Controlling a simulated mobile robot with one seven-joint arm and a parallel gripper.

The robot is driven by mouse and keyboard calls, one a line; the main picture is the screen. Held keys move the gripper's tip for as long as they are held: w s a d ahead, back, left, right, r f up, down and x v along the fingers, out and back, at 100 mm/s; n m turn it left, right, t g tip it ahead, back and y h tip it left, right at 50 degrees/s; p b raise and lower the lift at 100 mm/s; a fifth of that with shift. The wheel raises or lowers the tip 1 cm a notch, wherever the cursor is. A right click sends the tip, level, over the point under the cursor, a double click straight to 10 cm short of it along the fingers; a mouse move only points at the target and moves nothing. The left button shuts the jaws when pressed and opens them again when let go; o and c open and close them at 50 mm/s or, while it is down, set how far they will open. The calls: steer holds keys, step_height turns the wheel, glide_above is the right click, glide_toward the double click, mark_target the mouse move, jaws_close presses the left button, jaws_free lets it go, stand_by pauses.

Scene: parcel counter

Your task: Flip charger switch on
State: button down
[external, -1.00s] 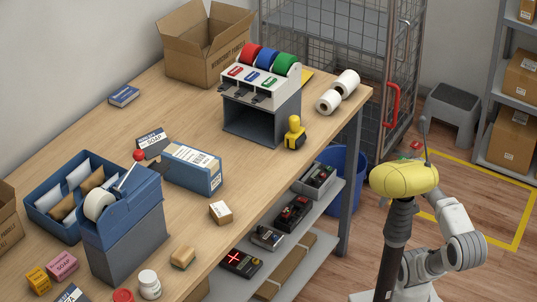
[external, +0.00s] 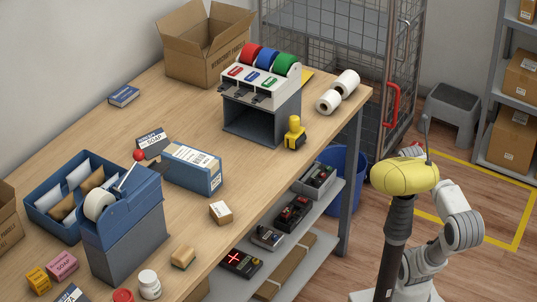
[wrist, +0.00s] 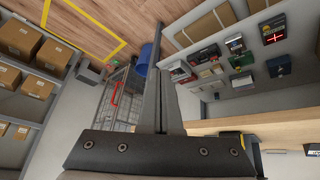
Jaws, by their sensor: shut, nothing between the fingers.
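Several devices sit on the shelf under the counter. One is a dark unit with red parts (external: 293,213), another a grey box with a dark top (external: 318,179). A small grey unit (external: 267,237) and a dark unit with a red cross display (external: 240,262) are nearer the front; the display also shows in the wrist view (wrist: 275,36). I cannot tell which is the charger or read its switch. My gripper (wrist: 160,76) is shut and empty in the wrist view, well apart from the devices. In the external view it is mostly hidden behind my yellow head.
A wire cage (external: 345,60) is behind, shelving (external: 510,110) at right. The floor between my base and the counter looks clear.

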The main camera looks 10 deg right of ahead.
steer(key=w+d+r+t+h+p, duration=0.1)
steer(key=w+d+r, duration=0.1)
steer(key=w, duration=0.6)
steer(key=w+d+r+t+h+p, duration=0.1)
steer(key=w+d+r+p, duration=0.15)
steer(key=w, duration=0.55)
steer(key=w+f+n+t+p, duration=0.1)
steer(key=w+f+n+p, duration=0.2)
steer(key=w, duration=1.2)
steer(key=w+a+f+n+y+p, duration=0.1)
steer(key=w+a+f+n+y, duration=0.2)
steer(key=f, duration=0.4)
steer(key=w+a+f+y+p, duration=0.1)
steer(key=w+a+f, duration=0.2)
steer(key=w+f, duration=0.3)
steer(key=s+a+f+n+g+y+p, duration=0.1)
steer(key=a+f+g+y, duration=0.1)
steer(key=a+f, duration=0.2)
steer(key=s+a+f+n+g+y+p, duration=0.1)
steer(key=a+f, duration=0.3)
steer(key=f, duration=0.5)
steer(key=shift+s+a+n+g+y, duration=0.15)
steer(key=shift+s+n+g+y, duration=0.25)
steer(key=shift+s+n+y, duration=0.25)
